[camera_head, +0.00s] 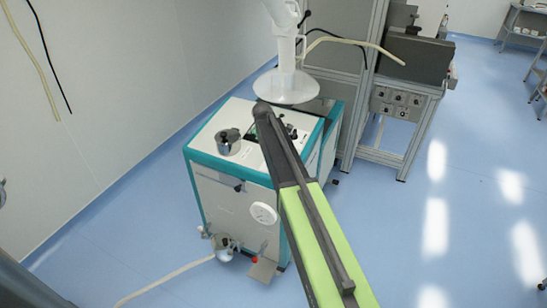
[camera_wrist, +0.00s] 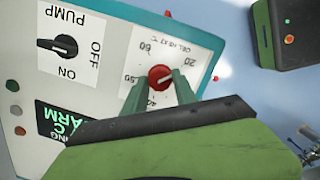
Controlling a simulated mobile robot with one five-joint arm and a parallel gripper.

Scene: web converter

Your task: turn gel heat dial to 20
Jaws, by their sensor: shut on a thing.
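The gel heat dial (camera_wrist: 160,76) is a small red knob on a white label plate (camera_wrist: 150,50), in the middle of the wrist view. A pale mark on the knob points to the right and slightly up, roughly toward the printed 20. My gripper (camera_wrist: 160,86) has one green finger on each side of the knob and is shut on it. Other printed numbers stand around the knob, some partly hidden by the fingers. In the head view my arm crosses the white and teal machine (camera_head: 229,205), and the dial cannot be made out.
A black pump switch (camera_wrist: 62,46) with ON and OFF marks sits left of the dial. Below it is a dark alarm display (camera_wrist: 62,120) with green letters, and small buttons line the panel's left side. A grey metal frame (camera_head: 325,55) stands behind the machine; blue floor (camera_head: 450,230) is open to the right.

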